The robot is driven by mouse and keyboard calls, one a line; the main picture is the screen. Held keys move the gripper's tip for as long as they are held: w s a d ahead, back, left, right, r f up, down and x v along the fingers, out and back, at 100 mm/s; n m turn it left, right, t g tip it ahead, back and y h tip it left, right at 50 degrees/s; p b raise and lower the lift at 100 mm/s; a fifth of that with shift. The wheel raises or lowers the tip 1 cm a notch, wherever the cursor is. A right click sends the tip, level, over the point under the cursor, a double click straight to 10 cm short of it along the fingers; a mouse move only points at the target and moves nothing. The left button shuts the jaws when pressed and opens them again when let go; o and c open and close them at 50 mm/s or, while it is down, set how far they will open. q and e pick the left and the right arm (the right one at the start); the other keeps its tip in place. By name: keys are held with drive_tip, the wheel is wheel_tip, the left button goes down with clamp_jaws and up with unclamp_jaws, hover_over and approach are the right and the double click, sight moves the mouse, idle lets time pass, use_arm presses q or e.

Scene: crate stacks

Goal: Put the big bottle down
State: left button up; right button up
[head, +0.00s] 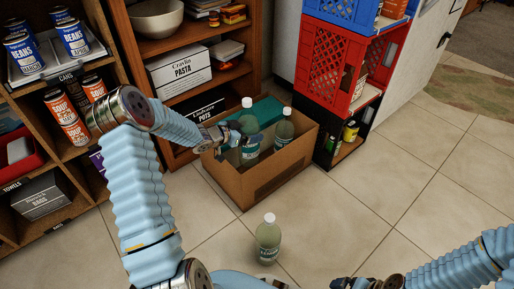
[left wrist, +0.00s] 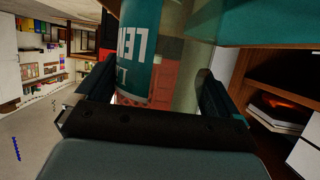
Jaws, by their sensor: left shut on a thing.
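The big bottle (head: 248,124), pale green with a white cap and a teal label, is upright at the cardboard box (head: 283,177). My left gripper (head: 232,138) reaches over the box's left side and is shut on this bottle. The left wrist view shows its teal label (left wrist: 138,52) close up between the fingers (left wrist: 155,95). Whether the bottle's base touches the box floor is hidden. Another pale bottle (head: 284,128) stands to its right in the box. A similar bottle (head: 268,240) stands on the tiles in front. My right gripper (head: 343,283) is at the bottom edge, its jaws unclear.
A teal object (head: 266,112) lies in the back of the box. Shelves (head: 200,84) with cans and cartons stand behind and left. Red and blue crates (head: 328,66) are stacked right of the box. Tiled floor (head: 390,180) to the right is clear.

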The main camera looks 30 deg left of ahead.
use_arm(q)
drive_tip(key=shift+w+f+b, duration=0.1)
drive_tip(key=shift+f+b, duration=0.75)
drive_tip(key=shift+f, duration=2.7)
